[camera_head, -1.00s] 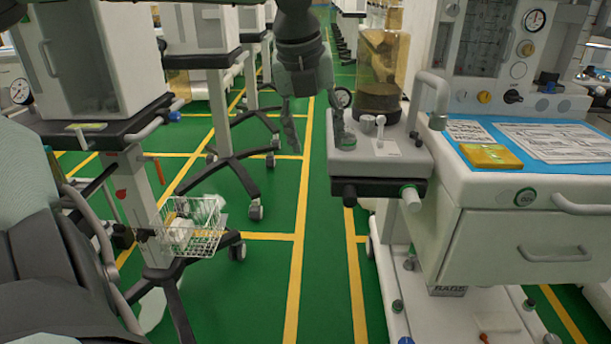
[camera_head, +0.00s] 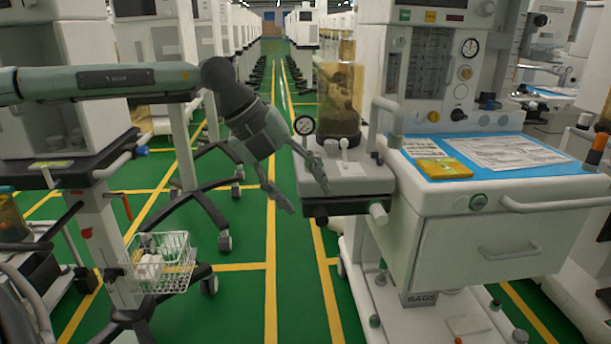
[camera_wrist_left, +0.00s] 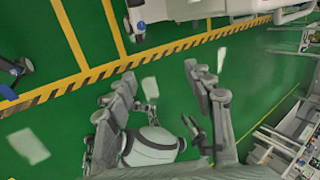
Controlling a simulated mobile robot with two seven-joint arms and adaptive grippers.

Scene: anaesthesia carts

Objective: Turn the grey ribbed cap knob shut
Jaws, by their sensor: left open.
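A light grey cap knob (camera_head: 378,211) sticks out of the front of the absorber block (camera_head: 352,183) on the right-hand cart. Its ribs are too small to make out. A dark knob (camera_head: 321,213) sits to its left on the same front. My left gripper (camera_head: 305,196) is open and empty, just left of the block, with one finger seen over its left edge. I cannot tell whether that finger touches the block. In the left wrist view the open fingers (camera_wrist_left: 161,78) have green floor beyond them. The knob is not seen there. My right gripper is not in view.
A bent grey handle (camera_head: 384,118), a glass canister (camera_head: 340,98) and a round gauge (camera_head: 304,125) rise around the block. A wire basket (camera_head: 160,262) hangs on the left cart. Green floor lies open between the carts.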

